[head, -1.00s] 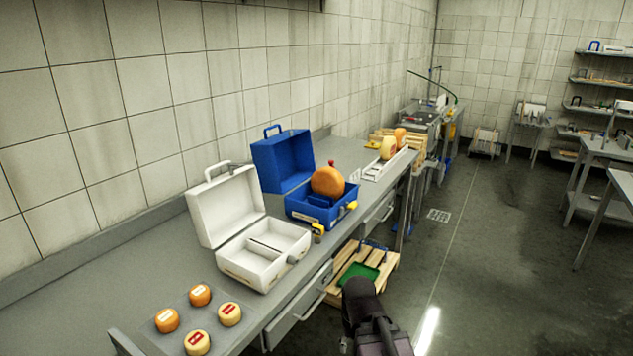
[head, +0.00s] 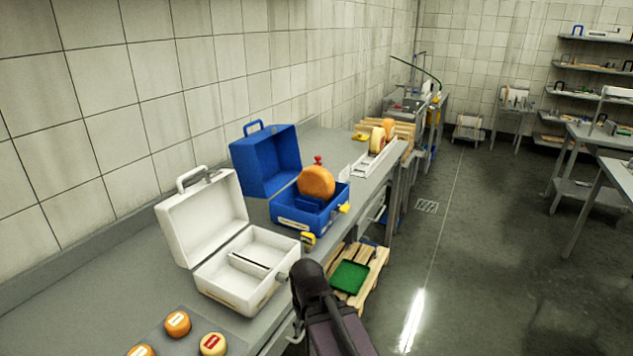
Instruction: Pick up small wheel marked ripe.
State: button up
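Several small cheese wheels stand on the grey counter at the lower left. An orange one with a pale label (head: 178,324) and a pale yellow one with a red label (head: 213,344) show most fully. Another orange wheel (head: 142,351) is cut by the bottom edge. The label writing is too small to read, so I cannot tell which is marked ripe. My dark arm rises at bottom centre. My gripper's fingertips cannot be made out, and no wheel is seen held.
An open white case (head: 240,286) with a divider stands behind the small wheels. Beyond it an open blue case (head: 300,222) holds a large orange wheel (head: 316,182).

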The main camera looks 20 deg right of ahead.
aim_at(315, 181)
jog(key=z, duration=0.35)
jog(key=i, duration=0.9)
jog(key=z, duration=0.5)
